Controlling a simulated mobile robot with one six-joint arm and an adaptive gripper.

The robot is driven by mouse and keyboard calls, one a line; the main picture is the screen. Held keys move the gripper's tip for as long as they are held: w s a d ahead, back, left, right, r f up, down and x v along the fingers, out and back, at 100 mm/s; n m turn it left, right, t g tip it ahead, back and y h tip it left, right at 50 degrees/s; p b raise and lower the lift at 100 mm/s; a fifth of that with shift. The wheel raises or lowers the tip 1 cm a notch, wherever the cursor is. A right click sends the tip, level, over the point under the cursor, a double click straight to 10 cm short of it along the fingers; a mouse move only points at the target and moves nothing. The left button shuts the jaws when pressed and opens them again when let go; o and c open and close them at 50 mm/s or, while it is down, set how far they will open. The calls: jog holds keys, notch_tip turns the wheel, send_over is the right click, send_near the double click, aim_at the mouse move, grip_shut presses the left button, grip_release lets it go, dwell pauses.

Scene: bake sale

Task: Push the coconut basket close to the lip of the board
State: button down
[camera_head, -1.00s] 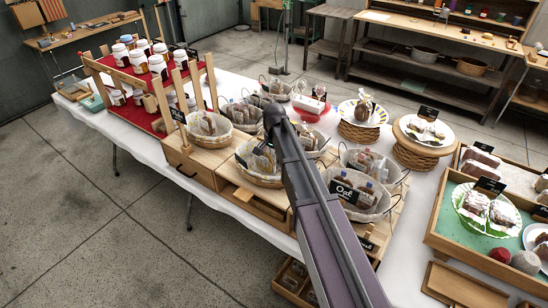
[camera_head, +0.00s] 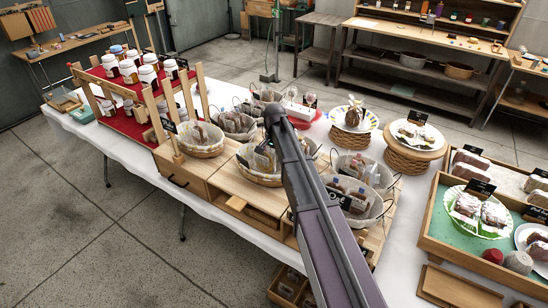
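Several round wicker baskets with bagged goods stand on a wooden display board (camera_head: 222,178) with drawers, on a white-clothed table. One basket (camera_head: 200,152) is at the board's left end, another (camera_head: 258,179) is near its middle front edge, and a lined basket (camera_head: 366,217) is at the right front. More baskets (camera_head: 237,135) stand behind. A black label on the right front basket is partly covered by my arm. I cannot read which basket holds coconut. My gripper is not in view; my arm crosses the middle baskets and its far end hides what lies beyond.
A red-shelved jar rack (camera_head: 126,120) stands left of the baskets. Cake plates on woven stands (camera_head: 408,158) are at the back right. A wooden tray (camera_head: 432,245) with cakes is on the right. White cloth (camera_head: 407,205) is bare between the board and that tray.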

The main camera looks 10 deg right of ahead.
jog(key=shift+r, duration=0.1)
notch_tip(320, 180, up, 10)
jog(key=p, duration=1)
dwell(0.6)
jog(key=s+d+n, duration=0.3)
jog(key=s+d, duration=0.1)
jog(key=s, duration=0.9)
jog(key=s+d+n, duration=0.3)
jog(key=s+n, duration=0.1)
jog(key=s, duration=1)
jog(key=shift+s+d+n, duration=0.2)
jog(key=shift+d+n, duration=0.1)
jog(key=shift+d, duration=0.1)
